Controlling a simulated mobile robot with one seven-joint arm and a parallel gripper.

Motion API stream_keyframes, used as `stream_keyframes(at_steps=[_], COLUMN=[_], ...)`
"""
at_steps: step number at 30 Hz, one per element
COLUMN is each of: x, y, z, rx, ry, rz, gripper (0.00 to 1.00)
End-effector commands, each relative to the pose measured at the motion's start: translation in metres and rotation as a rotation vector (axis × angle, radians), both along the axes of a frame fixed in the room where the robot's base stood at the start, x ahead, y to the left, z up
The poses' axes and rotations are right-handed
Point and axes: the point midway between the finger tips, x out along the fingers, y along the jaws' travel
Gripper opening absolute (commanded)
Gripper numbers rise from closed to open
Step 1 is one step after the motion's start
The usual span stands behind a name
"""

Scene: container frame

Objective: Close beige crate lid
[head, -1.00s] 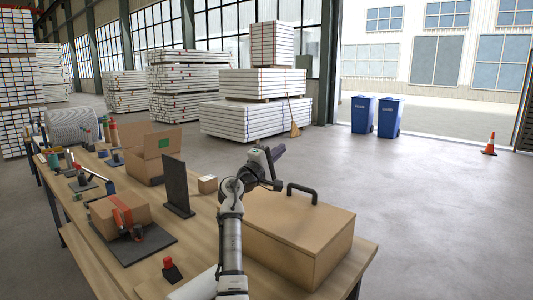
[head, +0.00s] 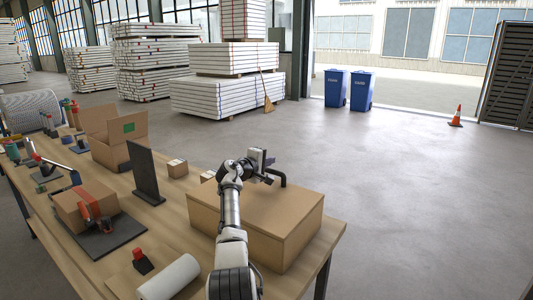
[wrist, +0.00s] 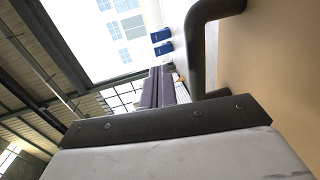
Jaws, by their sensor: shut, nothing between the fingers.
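The beige crate (head: 285,240) stands at the right end of the workbench in the head view. Its lid (head: 285,206) lies over the top, looking flat; I cannot tell whether it is fully seated. The lid's dark handle (head: 280,178) stands up near the far edge, partly behind my arm. My gripper (head: 264,158) is shut and empty, just left of and above the handle as seen in the head view. In the wrist view, the handle (wrist: 203,45) rises beside my gripper (wrist: 163,86), with the beige lid surface (wrist: 275,70) on the right. I see no clear contact.
A dark upright panel (head: 145,177), a small carton (head: 177,168) and an open cardboard box (head: 112,150) stand left of the crate. A white roll (head: 168,278) and a red-topped item (head: 142,262) lie near the front.

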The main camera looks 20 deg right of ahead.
Motion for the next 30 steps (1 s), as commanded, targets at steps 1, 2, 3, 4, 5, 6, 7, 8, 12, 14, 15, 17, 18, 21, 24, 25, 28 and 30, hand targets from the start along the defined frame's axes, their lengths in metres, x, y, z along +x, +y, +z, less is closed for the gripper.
stream_keyframes(at_steps=[1,2,3,4,5,6,7,8,12,14,15,17,18,21,24,25,28,30], x=[0.001,0.001,0.002,0.002,0.002,0.003,0.003,0.003,0.003,0.003,0.003,0.003,0.003,0.003,0.003,0.003,0.003,0.003], y=[-0.001,-0.002,-0.002,-0.003,-0.003,-0.003,-0.003,-0.004,-0.004,-0.004,-0.004,-0.004,-0.004,-0.004,-0.004,-0.004,-0.003,-0.002], z=[-0.001,-0.003,-0.005,-0.006,-0.008,-0.009,-0.01,-0.01,-0.012,-0.012,-0.012,-0.012,-0.012,-0.012,-0.011,-0.009,0.0,0.01], rx=[0.01,0.016,0.023,0.027,0.03,0.035,0.036,0.039,0.044,0.044,0.044,0.044,0.044,0.044,0.044,0.043,0.044,0.045], ry=[0.007,0.011,0.016,0.019,0.023,0.026,0.027,0.029,0.032,0.032,0.032,0.032,0.032,0.032,0.031,0.03,0.03,0.029], rz=[0.0,0.0,0.0,0.0,0.0,0.0,0.0,0.0,0.0,0.0,0.001,0.001,0.001,0.001,0.001,0.001,0.001,0.002], gripper=[0.0,0.0,0.0,0.0,0.0,0.0,0.0,0.0,0.0,0.0,0.0,0.0,0.0,0.0,0.0,0.0,0.0,0.0])
